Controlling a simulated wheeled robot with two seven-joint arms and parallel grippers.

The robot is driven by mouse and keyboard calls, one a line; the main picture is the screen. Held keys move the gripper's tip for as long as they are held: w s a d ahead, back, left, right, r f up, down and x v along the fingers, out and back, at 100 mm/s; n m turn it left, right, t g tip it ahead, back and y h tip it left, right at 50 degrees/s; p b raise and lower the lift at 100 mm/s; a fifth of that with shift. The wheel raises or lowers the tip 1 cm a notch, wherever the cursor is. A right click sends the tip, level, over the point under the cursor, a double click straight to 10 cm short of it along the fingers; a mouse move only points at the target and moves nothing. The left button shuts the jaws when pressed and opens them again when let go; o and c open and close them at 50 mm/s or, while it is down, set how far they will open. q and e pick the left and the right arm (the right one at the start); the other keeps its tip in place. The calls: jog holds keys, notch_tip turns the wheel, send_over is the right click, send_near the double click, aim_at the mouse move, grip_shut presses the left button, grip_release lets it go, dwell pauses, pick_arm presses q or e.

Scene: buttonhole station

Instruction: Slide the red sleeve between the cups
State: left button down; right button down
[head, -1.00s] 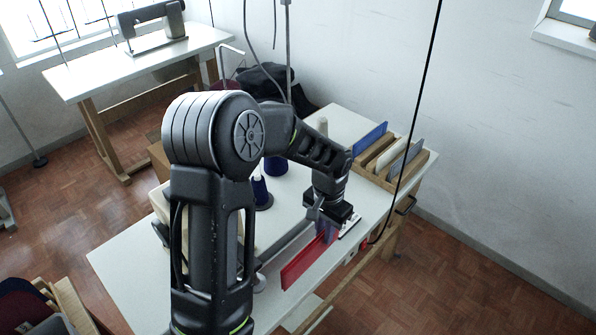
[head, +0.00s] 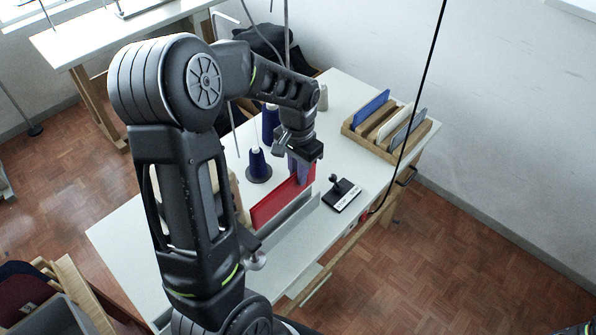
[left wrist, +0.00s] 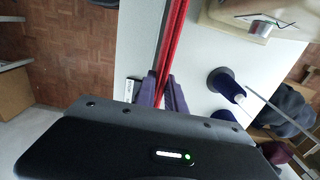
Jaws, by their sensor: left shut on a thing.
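The red sleeve (head: 274,205) is a long, thin, flat panel standing on edge over the white table. My left gripper (head: 300,170) is shut on its right end. In the left wrist view the sleeve (left wrist: 174,35) runs up from between the purple fingers (left wrist: 163,92). I cannot tell whether its lower edge touches the table. A long grey strip (head: 292,222) lies along its near side. I cannot clearly make out the cups; a small pale round piece (head: 257,260) shows by my arm near the table's front. My right gripper is not in view.
Blue thread cones (head: 257,166) stand behind the sleeve. A black device with a knob (head: 342,194) sits to the right. A wooden rack (head: 352,139) with upright panels stands at the back right. A black cable (head: 421,90) hangs in front. Bare table (head: 120,230) shows at left.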

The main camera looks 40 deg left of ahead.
aim_at(281, 185)
pick_arm(q)
jog(key=shift+f+b, duration=3.4)
jog(key=shift+f, duration=1.4)
jog(key=shift+s+r, duration=0.2)
jog(key=shift+s, duration=0.05)
jog(key=shift+s+a, duration=0.15)
jog(key=shift+s, duration=1.2)
jog(key=shift+s+a, duration=0.1)
jog(key=shift+s, duration=1.2)
jog(key=c, duration=1.3)
grip_release()
jog(key=shift+r, duration=3.9)
